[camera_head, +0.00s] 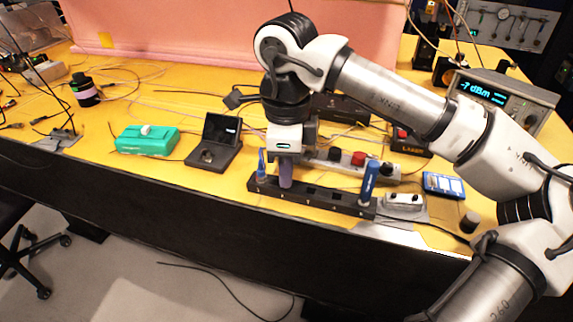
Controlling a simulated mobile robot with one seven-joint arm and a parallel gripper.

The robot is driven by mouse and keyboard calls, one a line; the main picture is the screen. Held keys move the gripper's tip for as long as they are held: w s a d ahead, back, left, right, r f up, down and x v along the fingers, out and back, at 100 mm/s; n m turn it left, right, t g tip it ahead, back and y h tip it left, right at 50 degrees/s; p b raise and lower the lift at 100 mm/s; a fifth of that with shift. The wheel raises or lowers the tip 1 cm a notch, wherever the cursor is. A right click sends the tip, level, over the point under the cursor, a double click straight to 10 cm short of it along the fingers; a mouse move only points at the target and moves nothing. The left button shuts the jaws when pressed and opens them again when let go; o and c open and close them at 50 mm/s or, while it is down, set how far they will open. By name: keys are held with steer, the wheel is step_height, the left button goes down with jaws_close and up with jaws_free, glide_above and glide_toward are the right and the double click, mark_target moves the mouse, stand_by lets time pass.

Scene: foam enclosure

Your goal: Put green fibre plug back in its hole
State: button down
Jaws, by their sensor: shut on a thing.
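My gripper (286,158) points down over the left part of a long black rack (322,202) at the table's front edge. It is shut on a purple, upright, handle-like piece (286,176), whose lower end meets the rack. I cannot tell whether that end is inside a hole. I cannot make out a green fibre plug; the gripper may hide part of what it holds. A small blue piece (262,166) stands in the rack to the left, and a larger blue handle (370,182) stands at its right end. Dark square holes show between them.
A green box (147,140) and an open black case (213,145) lie to the left. Behind the rack is a grey strip with red and black knobs (358,159). A blue box (443,186) and a meter (502,98) stand right. Cables cross the yellow table.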

steer(key=shift+f, duration=0.25)
steer(key=c, duration=1.3)
jaws_free()
steer(key=shift+r, duration=0.1)
step_height(320, 180, up, 14)
steer(key=shift+f, duration=0.1)
steer(key=shift+f, duration=0.1)
